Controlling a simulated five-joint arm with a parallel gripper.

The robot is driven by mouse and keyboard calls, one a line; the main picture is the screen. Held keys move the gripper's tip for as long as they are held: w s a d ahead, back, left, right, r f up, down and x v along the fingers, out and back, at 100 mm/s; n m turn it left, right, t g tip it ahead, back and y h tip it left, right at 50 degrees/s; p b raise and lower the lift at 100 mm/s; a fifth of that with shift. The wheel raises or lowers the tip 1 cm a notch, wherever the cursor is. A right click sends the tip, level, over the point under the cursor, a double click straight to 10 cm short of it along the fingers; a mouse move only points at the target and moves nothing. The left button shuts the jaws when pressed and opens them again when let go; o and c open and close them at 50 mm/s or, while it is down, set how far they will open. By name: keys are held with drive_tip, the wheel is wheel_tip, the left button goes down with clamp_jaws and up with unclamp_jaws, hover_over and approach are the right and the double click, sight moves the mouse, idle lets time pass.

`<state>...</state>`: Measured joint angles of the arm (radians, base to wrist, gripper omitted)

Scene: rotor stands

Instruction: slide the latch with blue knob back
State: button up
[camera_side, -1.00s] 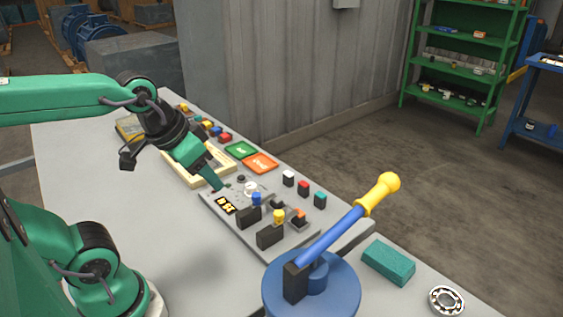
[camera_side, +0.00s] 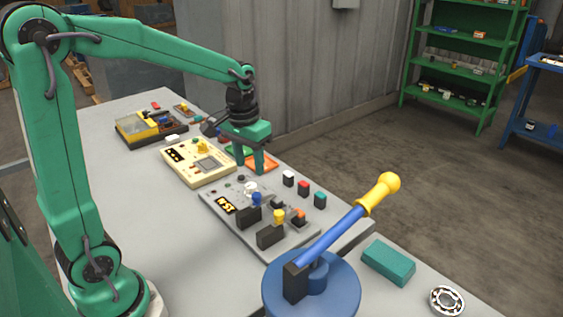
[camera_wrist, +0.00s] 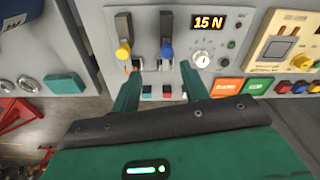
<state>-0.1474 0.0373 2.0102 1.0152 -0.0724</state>
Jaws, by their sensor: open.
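The blue knob (camera_side: 256,198) of one latch stands on the grey panel (camera_side: 217,204), just behind a black block. In the wrist view the blue knob (camera_wrist: 167,50) sits just below its black block, at the upper middle, and the grey panel (camera_wrist: 222,58) lies around it. My gripper (camera_side: 250,168) points down, open and empty, above the far edge of the panel near the orange tile. In the wrist view my gripper's fingers (camera_wrist: 160,88) are spread, one to either side of the blue knob's line, and apart from it.
A second latch with a yellow knob (camera_side: 279,215) stands beside the blue one. A display (camera_wrist: 208,22) reads 15 N. White, red and teal blocks (camera_side: 303,187) stand behind the panel. A blue base with a yellow-handled lever (camera_side: 335,232) is at the front right.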

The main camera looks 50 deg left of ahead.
sight(256, 194)
drive_tip(key=shift+g, duration=0.5)
drive_tip(key=shift+w+a+f, duration=0.4)
drive_tip(key=shift+w+f, duration=0.25)
drive_tip(key=shift+f, duration=0.1)
drive_tip(key=shift+w+a+f, duration=0.35)
drive_tip(key=shift+w+f, duration=0.25)
drive_tip(key=shift+f, duration=0.1)
drive_tip(key=shift+f, duration=0.15)
drive_tip(key=shift+f, duration=3.75)
clamp_jaws()
